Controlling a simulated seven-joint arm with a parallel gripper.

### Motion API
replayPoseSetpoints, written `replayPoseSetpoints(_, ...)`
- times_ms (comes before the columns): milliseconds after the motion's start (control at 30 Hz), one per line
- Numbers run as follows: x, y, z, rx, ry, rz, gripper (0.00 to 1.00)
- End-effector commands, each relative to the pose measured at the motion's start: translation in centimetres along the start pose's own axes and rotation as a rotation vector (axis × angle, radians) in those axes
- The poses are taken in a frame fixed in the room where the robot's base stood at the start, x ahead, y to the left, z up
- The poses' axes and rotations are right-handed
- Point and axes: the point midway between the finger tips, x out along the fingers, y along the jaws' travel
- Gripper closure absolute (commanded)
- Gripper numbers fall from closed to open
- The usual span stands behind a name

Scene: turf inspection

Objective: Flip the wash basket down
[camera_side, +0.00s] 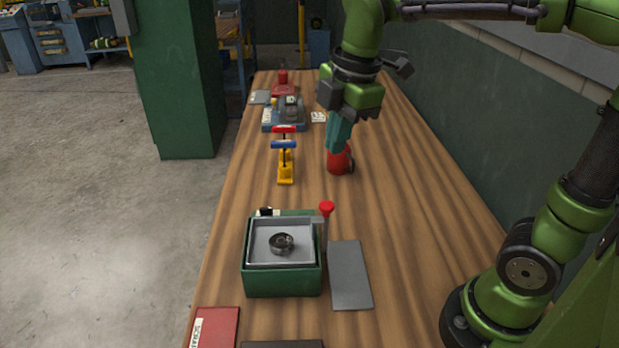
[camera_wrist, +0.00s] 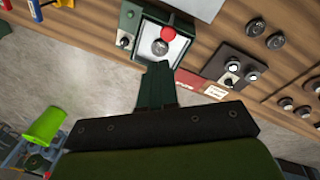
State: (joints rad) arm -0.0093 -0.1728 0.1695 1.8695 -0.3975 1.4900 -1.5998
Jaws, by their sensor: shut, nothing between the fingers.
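The wash basket is a grey square tray (camera_side: 256,258) in the top of a green box (camera_side: 283,284) at the near part of the bench. A round metal part (camera_side: 281,244) lies in it. A lever with a red knob (camera_side: 326,208) stands at the box's right rear corner. The basket also shows at the top of the wrist view (camera_wrist: 147,45), with the red knob (camera_wrist: 168,33) over it. My gripper (camera_side: 337,147) is shut and empty, well behind the basket, fingers pointing down by a red cylinder. Its fingertips (camera_wrist: 158,67) show in the wrist view.
A red cylinder (camera_side: 338,164) stands under my gripper; contact is unclear. A yellow stand with red and blue handles (camera_side: 285,165) is to its left. A grey plate (camera_side: 350,275) lies right of the box. A red booklet (camera_side: 213,327) lies in front. The bench's right middle is clear.

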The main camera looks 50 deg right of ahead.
Motion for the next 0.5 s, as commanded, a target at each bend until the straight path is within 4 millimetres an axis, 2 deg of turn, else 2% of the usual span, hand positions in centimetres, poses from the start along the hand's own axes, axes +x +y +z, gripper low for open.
replayPoseSetpoints(100,-0.6,0.6,-0.5,-0.252,-0.019,-0.037,1.00)
replayPoseSetpoints(300,-1.9,0.9,-1.0,-0.647,-0.025,-0.092,1.00)
replayPoseSetpoints(500,-2.9,0.5,-0.9,-0.909,-0.014,-0.126,1.00)
